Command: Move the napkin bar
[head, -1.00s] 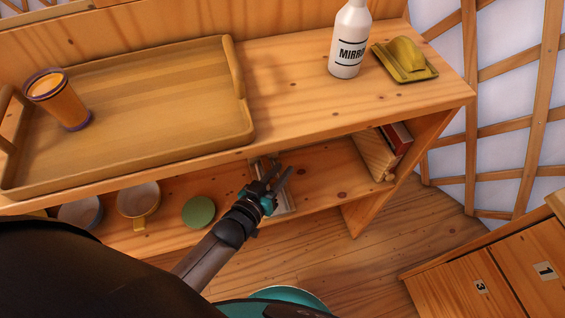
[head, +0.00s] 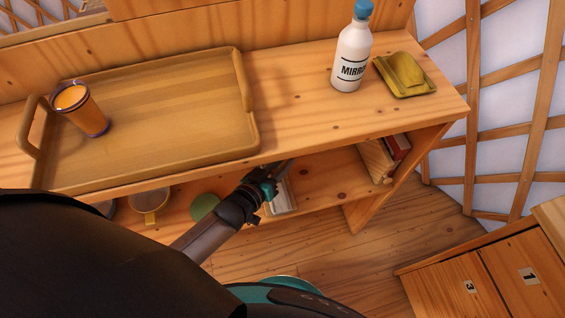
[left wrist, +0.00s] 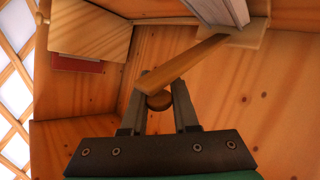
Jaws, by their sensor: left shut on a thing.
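The napkin bar (left wrist: 190,62) is a flat wooden strip with a round brown knob (left wrist: 158,101) under its near end. In the left wrist view it runs up and right to a pale base (left wrist: 250,36) beside white napkins (left wrist: 215,10). My left gripper (left wrist: 160,103) has its fingers on both sides of the knob, shut on it. In the head view my left gripper (head: 280,170) reaches under the top board's front edge, at the pale napkin holder (head: 283,197) on the lower shelf. The bar is hard to make out there. My right gripper is not in view.
On the top board are a tray (head: 180,88) with an orange cup (head: 80,108), a white bottle (head: 352,55) and a yellow dish (head: 405,75).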

